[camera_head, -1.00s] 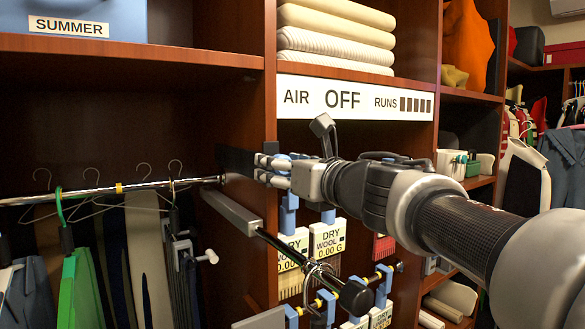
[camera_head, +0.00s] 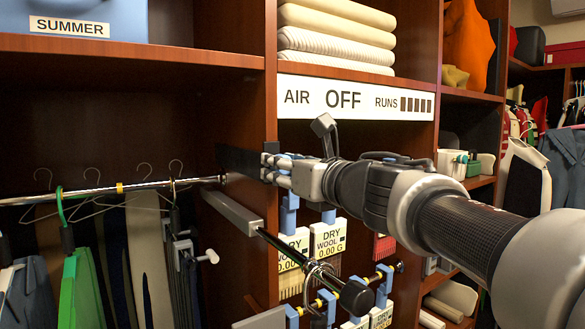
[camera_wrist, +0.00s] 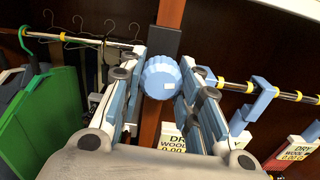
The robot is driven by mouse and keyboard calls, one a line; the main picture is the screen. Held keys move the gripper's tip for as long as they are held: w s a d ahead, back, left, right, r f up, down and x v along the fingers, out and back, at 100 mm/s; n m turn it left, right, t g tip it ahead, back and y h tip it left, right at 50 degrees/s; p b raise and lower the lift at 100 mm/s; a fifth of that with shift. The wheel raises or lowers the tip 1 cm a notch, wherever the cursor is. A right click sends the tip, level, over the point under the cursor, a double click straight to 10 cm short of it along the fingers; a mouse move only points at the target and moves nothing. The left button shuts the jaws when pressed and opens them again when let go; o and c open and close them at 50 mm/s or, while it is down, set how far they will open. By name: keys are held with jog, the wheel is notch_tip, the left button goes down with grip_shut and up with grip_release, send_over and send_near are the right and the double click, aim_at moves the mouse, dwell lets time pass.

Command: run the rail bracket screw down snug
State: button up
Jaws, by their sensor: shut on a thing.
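The rail bracket screw shows as a blue ribbed knob (camera_wrist: 160,77) in the wrist view, in front of a dark upright strip. My gripper (camera_head: 272,168) is shut on this knob, one finger on each side of it. The knob is mostly hidden by the fingers in the head view. A black bracket plate (camera_head: 239,161) lies against the wooden upright just left of the fingertips. The chrome rail (camera_head: 98,190) ends close to this plate. How far the screw is in cannot be told.
Hangers with clothes, one green hanger (camera_head: 62,215) among them, hang left of the upright. A grey bar with a dark rod (camera_head: 285,248) juts out below my gripper. Tagged blue clips (camera_head: 327,216) hang below right. A sign (camera_head: 355,98) reading AIR OFF is above.

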jog(key=shift+m, duration=0.3)
jog(key=m+p, duration=0.2)
jog(key=m, duration=0.2)
jog(key=shift+a+r+p, duration=0.1)
jog(key=shift+r+p, duration=0.05)
jog(key=shift+p, duration=0.2)
jog(key=m+p, duration=0.2)
jog(key=m, duration=0.3)
jog(key=m+p, duration=0.3)
jog(key=m, duration=0.1)
jog(key=shift+a+r+m, duration=0.1)
jog(key=shift+m, duration=0.2)
jog(key=shift+m+p, duration=1.25)
jog(key=shift+m, duration=0.85)
jog(key=o, duration=1.1)
jog(key=shift+s, duration=0.1)
